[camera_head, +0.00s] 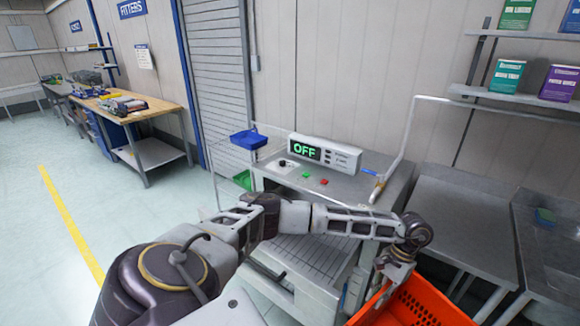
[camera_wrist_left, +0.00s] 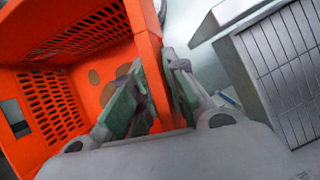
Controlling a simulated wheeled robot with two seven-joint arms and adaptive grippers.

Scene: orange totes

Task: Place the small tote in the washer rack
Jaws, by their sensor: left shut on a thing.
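The small orange tote (camera_head: 425,302) is at the bottom right of the head view, partly cut off by the frame. It fills the left of the left wrist view (camera_wrist_left: 148,52), with slotted walls. My left gripper (camera_head: 388,284) is shut on the tote's wall; in the left wrist view its green-padded fingers (camera_wrist_left: 158,85) sit on both sides of it. The slatted washer rack (camera_head: 302,252) is at the front of the washer (camera_head: 375,188), left of the tote; its grid shows at the right of the left wrist view (camera_wrist_left: 290,65). My arm hides part of the washer front.
The washer's display (camera_head: 310,150) reads OFF. A metal table (camera_head: 465,215) and a sink stand to the right. A blue bin (camera_head: 249,139) and a green bin (camera_head: 242,179) are at the washer's left. Floor is clear at far left.

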